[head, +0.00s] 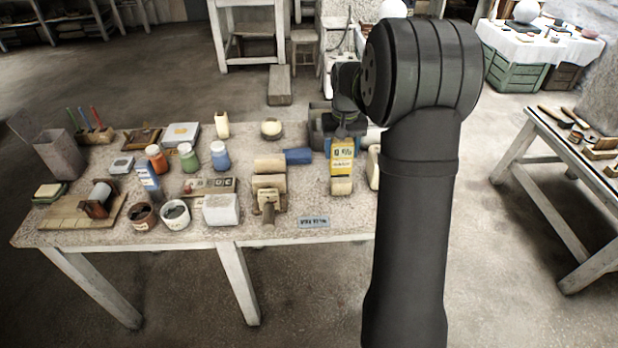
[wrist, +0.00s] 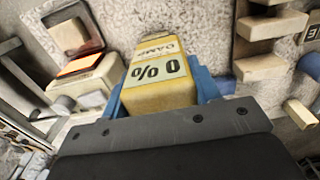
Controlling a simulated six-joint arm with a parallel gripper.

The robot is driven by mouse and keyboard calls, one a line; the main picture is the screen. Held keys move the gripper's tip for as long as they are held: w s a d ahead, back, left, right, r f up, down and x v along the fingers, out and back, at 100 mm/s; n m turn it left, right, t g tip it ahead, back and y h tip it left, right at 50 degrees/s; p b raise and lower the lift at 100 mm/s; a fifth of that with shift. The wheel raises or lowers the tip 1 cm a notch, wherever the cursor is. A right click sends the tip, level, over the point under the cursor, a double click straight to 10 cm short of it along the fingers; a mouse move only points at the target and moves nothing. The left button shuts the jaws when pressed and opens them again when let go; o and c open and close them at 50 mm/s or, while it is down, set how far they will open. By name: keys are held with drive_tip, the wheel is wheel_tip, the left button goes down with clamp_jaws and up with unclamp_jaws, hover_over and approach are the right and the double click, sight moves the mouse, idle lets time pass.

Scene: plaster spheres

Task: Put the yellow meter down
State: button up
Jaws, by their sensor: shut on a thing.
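The yellow meter (head: 342,158) is a boxy yellow device with a pale label and dark markings. In the head view it is at the right part of the worktable, below the end of my arm. In the wrist view the yellow meter (wrist: 158,75) fills the middle, with "0 %" and "DAMP" on its label. My gripper (wrist: 160,92) is shut on it, with blue finger parts on both sides. In the head view my gripper (head: 343,132) is partly hidden by my own wrist. I cannot tell whether the meter touches what lies beneath it.
The stone-topped worktable (head: 330,235) holds several jars, blocks and tools. Cream blocks (head: 268,182) and a blue block (head: 298,156) lie left of the meter. A small grey label plate (head: 314,222) lies near the front edge. Bare tabletop shows around that plate.

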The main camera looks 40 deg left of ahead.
drive_tip(key=shift+s+a+f, duration=0.55)
drive_tip(key=shift+a+f, duration=0.95)
drive_tip(key=shift+f, duration=0.15)
drive_tip(key=shift+s+a+f, duration=0.5)
drive_tip(key=shift+a+f, duration=1.05)
drive_tip(key=shift+f, duration=0.05)
drive_tip(key=shift+s+a+f, duration=0.55)
drive_tip(key=shift+a+f, duration=0.95)
drive_tip(key=shift+f, duration=0.15)
drive_tip(key=shift+f, duration=0.15)
drive_tip(key=o, duration=1)
wheel_tip(320, 180, up, 12)
drive_tip(key=shift+r, duration=0.15)
